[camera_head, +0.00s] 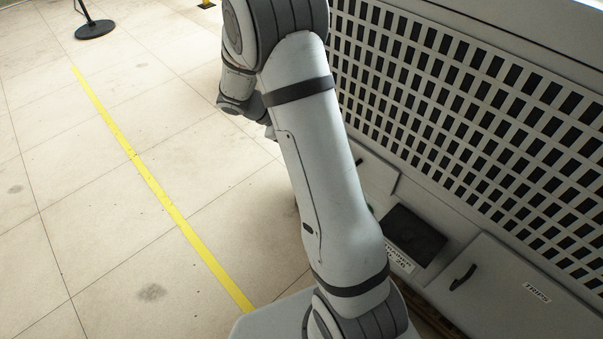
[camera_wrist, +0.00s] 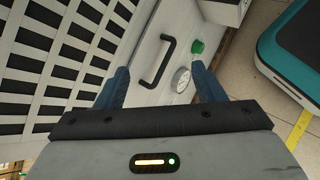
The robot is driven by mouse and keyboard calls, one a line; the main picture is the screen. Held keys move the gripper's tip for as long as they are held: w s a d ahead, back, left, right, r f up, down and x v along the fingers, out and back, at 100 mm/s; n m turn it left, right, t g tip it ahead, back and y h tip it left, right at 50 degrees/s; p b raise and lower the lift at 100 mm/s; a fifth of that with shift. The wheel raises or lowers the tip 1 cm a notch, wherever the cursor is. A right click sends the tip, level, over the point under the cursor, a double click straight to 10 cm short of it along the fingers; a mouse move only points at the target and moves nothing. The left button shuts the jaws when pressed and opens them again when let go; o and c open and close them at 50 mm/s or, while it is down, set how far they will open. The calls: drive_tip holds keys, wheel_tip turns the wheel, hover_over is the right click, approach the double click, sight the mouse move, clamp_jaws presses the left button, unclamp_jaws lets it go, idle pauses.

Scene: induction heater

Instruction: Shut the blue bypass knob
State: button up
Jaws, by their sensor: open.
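No blue bypass knob can be made out in either view. My gripper (camera_wrist: 158,72) shows in the wrist view with its two blue-grey fingers spread apart and nothing between them. Beyond the fingers is a light cabinet face with a black bar handle (camera_wrist: 158,62), a round pale gauge or dial (camera_wrist: 181,80) and a green knob (camera_wrist: 197,47) near its right edge. The green knob appears above the right fingertip in the picture. I see no contact with any of these. In the head view my arm hides most of the gripper.
The cabinet has a perforated grille (camera_head: 480,110), a dark panel (camera_head: 415,234), and a door labelled TRIPS (camera_head: 537,293) with a black handle (camera_head: 463,277). A yellow floor line (camera_head: 160,190) crosses open tiled floor at left. A black stand base (camera_head: 95,29) is far off.

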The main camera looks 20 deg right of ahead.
drive_tip(key=w+f+n+t+h+b, duration=0.2)
drive_tip(key=w+f+n+b, duration=0.2)
drive_tip(key=f, duration=0.9)
drive_tip(key=w+f+n+t+h+b, duration=0.3)
drive_tip(key=w+f+b, duration=0.15)
drive_tip(key=f, duration=0.75)
drive_tip(key=w+f+n+t+h+b, duration=0.25)
drive_tip(key=w+f+n, duration=0.2)
drive_tip(key=f, duration=0.85)
drive_tip(key=b+x, duration=0.2)
drive_tip(key=x, duration=0.5)
drive_tip(key=shift+d, duration=0.25)
drive_tip(key=shift+r, duration=0.1)
drive_tip(key=shift+c, duration=0.4)
drive_tip(key=c, duration=0.9)
